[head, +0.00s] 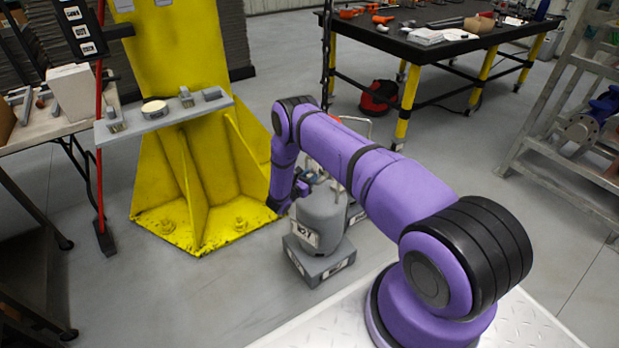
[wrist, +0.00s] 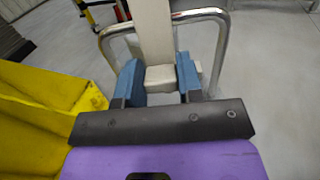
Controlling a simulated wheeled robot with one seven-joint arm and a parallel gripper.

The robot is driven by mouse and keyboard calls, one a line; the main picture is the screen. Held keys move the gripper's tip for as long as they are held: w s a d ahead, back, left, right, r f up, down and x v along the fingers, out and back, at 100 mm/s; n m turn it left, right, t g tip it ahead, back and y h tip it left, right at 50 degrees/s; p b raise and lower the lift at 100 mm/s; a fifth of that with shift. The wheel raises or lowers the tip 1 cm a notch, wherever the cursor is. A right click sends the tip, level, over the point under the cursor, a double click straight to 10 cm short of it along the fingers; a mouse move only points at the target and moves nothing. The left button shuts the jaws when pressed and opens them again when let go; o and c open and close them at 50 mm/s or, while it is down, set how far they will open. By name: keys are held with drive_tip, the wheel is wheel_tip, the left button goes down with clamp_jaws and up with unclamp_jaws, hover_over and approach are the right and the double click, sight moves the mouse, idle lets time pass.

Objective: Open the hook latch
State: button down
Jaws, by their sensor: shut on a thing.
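My gripper (wrist: 160,78) has its blue fingers on both sides of a pale flat bar (wrist: 155,35) and is shut on it. I cannot tell whether this bar is the hook latch itself. In the head view my gripper (head: 308,182) is low, just above a grey rounded body (head: 320,222) on a square grey base (head: 318,268). A dark chain (head: 327,50) hangs above it. The hook is mostly hidden behind my arm.
A yellow column with a flanged foot (head: 190,190) stands close on the left, with a small grey shelf (head: 160,121). Chrome tubing (wrist: 219,45) rises beside the bar. A black-topped workbench (head: 440,38) stands behind.

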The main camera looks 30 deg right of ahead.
drive_tip(key=shift+s+a+r+g+y, duration=0.1)
drive_tip(key=shift+a+r+g+y, duration=0.2)
drive_tip(key=shift+a+r+y, duration=0.5)
drive_tip(key=y, duration=0.2)
drive_tip(key=r, duration=0.1)
drive_tip(key=shift+s+a+g+y, duration=0.25)
drive_tip(key=shift+a+g+y, duration=0.1)
drive_tip(key=shift+g+y, duration=0.05)
drive_tip(key=g+y, duration=0.2)
drive_tip(key=y, duration=0.4)
approach(313, 172)
drive_tip(key=f, duration=0.2)
wheel_tip(313, 172, up, 6)
drive_tip(key=d, duration=0.1)
drive_tip(key=shift+w+d, duration=0.2)
drive_tip(key=shift+d, duration=0.2)
idle(1.0)
